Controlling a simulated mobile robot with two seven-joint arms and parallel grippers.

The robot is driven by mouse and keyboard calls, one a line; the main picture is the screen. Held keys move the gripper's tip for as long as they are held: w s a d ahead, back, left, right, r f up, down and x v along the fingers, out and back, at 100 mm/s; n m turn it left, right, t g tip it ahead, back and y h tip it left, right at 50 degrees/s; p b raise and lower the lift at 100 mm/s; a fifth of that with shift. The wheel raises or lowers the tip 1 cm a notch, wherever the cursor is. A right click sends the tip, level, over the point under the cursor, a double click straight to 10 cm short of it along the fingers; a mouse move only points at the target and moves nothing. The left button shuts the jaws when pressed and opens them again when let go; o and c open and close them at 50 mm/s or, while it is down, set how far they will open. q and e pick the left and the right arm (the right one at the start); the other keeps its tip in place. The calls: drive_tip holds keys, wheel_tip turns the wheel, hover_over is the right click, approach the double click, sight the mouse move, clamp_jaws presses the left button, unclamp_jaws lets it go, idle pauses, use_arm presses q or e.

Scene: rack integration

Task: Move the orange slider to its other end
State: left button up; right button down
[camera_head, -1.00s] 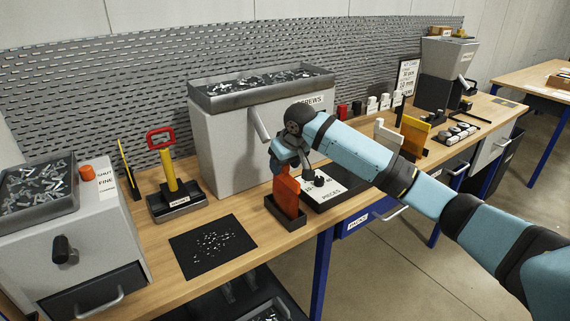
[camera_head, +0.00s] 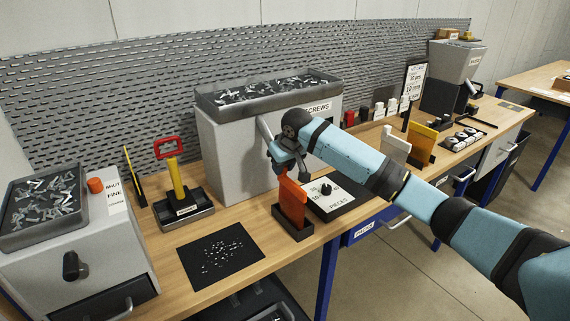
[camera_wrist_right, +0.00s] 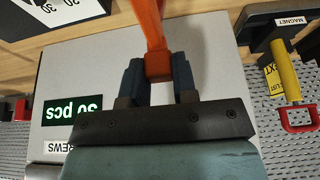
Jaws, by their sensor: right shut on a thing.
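The orange slider, a small orange knob (camera_head: 95,185), sits on top of the grey box at the far left. It is beside the end marked SHUT of a white label that also reads FINE. My right gripper (camera_head: 285,164) is far to its right, over an upright orange paddle (camera_head: 293,200) whose lower end is in a black holder (camera_head: 292,233). In the right wrist view the gripper (camera_wrist_right: 160,75) is shut on the orange paddle's narrow end (camera_wrist_right: 158,66). My left gripper is not in view.
A PIECES dial plate (camera_head: 328,200) is right of the holder. A black mat (camera_head: 220,250) with small parts and a yellow magnet tool (camera_head: 176,180) lie between the paddle and the left box.

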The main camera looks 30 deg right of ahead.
drive_tip(key=shift+s, duration=0.25)
drive_tip(key=c, duration=0.9)
unclamp_jaws()
drive_tip(key=shift+s, duration=0.1)
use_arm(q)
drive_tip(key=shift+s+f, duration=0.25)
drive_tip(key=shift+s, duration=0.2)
use_arm(e)
drive_tip(key=shift+r, duration=0.2)
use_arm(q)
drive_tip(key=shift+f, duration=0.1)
use_arm(e)
drive_tip(key=v, duration=1.3)
drive_tip(key=shift+s+r, duration=0.1)
